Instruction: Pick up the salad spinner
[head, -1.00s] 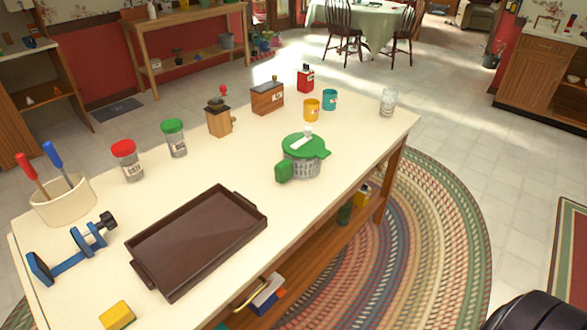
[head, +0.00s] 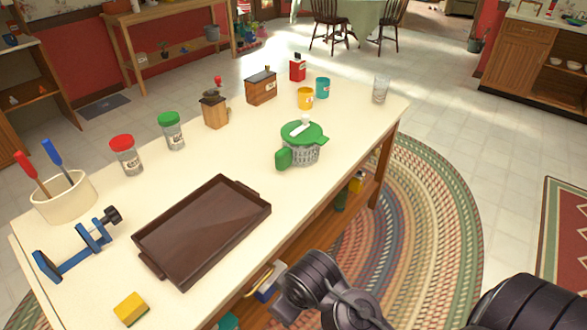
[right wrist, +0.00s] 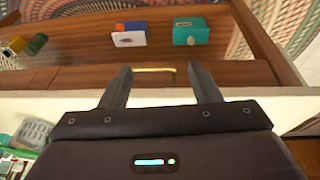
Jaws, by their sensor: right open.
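The salad spinner (head: 300,143) stands upright on the white table, right of the middle. It has a green lid with a white handle on top, a green side grip and a clear ribbed bowl. In the right wrist view, part of a clear and green thing, likely the spinner, shows at the left edge (right wrist: 35,133). My right gripper (right wrist: 160,78) is open and empty in the right wrist view, by the table's edge and over the lower shelf. In the head view my right arm shows at the bottom right, apart from the spinner. My left gripper is not in view.
A brown tray (head: 204,229), a yellow sponge (head: 131,309) and a blue clamp (head: 80,249) lie on the near table (head: 255,195). Jars, a wooden grinder (head: 215,111), a yellow cup (head: 305,98) and a teal cup (head: 322,88) stand farther back. Table space around the spinner is clear.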

